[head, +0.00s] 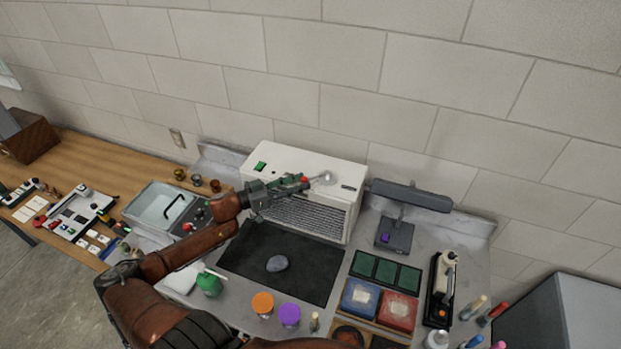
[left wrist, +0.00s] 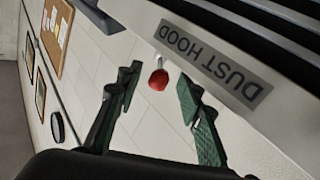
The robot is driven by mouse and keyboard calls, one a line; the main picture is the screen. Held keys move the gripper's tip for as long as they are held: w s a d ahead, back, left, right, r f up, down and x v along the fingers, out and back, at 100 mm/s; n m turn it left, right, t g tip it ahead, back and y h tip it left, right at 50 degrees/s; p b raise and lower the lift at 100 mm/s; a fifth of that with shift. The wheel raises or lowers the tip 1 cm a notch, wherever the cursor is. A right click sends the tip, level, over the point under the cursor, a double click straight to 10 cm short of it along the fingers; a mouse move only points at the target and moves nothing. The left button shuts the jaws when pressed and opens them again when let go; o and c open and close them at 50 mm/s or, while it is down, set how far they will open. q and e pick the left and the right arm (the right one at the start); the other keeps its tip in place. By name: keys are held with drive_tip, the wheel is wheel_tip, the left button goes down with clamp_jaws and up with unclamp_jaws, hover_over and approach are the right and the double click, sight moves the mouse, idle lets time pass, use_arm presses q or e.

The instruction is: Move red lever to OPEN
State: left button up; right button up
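The red lever shows as a small red knob (head: 305,179) on the front of the white dust hood (head: 262,152), at the back of the bench. In the left wrist view the round red knob (left wrist: 158,80) stands on a pale stem above the "DUST HOOD" label (left wrist: 215,62). My left gripper (head: 300,184) is in front of the hood, at the knob. In the left wrist view its two green-padded fingers (left wrist: 158,95) are apart, with the knob between their tips; no contact shows. No OPEN marking is readable. My right gripper is out of view.
A dark mat (head: 240,252) with a grey stone (head: 277,263) lies below the hood. Orange (head: 263,304) and purple (head: 289,315) lidded jars stand in front. A grey lamp-like stand (head: 396,235) is right of the hood, a lidded clear box (head: 160,207) left.

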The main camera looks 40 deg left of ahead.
sight(309, 180)
use_arm(q)
drive_tip(key=shift+p+x, duration=0.3)
drive_tip(key=shift+x, duration=1.6)
drive_tip(key=shift+c, duration=0.3)
clamp_jaws()
